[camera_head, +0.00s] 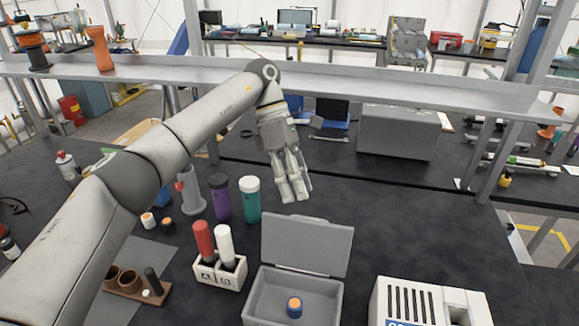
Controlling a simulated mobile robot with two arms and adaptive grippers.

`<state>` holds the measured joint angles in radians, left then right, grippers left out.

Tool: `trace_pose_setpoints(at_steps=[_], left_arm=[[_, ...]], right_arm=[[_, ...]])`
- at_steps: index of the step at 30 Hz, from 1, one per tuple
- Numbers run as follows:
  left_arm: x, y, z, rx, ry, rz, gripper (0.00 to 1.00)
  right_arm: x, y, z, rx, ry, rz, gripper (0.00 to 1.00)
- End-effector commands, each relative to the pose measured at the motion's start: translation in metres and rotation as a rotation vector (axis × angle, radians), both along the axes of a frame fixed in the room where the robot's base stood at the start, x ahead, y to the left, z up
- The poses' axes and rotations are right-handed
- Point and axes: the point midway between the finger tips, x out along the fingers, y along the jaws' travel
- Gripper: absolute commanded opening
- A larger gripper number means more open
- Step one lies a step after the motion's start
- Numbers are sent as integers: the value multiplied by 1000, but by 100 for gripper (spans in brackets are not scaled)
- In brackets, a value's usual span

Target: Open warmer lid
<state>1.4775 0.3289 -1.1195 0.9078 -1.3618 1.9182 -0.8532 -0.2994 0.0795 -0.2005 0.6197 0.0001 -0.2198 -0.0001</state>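A grey box (254,295), which looks like the warmer, stands on the black bench at the bottom centre. Its lid (306,246) stands raised at the back of the box, tilted open. Inside sits a small blue item with an orange top (294,307). My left gripper (295,198) points down behind and above the lid, apart from it. Its two fingers are close together with nothing seen between them. The front of the box is cut off by the picture edge. My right gripper is not in view.
A white vented machine (430,302) stands right of the box. Left of it are a white holder (219,272) with red and white tubes, and purple (220,197) and green (250,200) bottles. A metal shelf (400,90) crosses behind. The bench right of the lid is clear.

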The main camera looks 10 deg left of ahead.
Motion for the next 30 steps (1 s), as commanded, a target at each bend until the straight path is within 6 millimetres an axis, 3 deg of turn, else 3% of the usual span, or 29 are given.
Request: trace_pose_setpoints(at_steps=[3,9,22,26,30], left_arm=[[8,8,20,0,-1,1,32],[14,16,36,2,3,0,32],[16,18,42,2,3,-2,32],[16,15,40,7,-22,-36,15],[11,-5,32,34,-164,-249,0]], right_arm=[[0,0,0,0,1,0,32],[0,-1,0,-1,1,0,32],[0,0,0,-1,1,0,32],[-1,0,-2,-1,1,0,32],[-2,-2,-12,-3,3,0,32]])
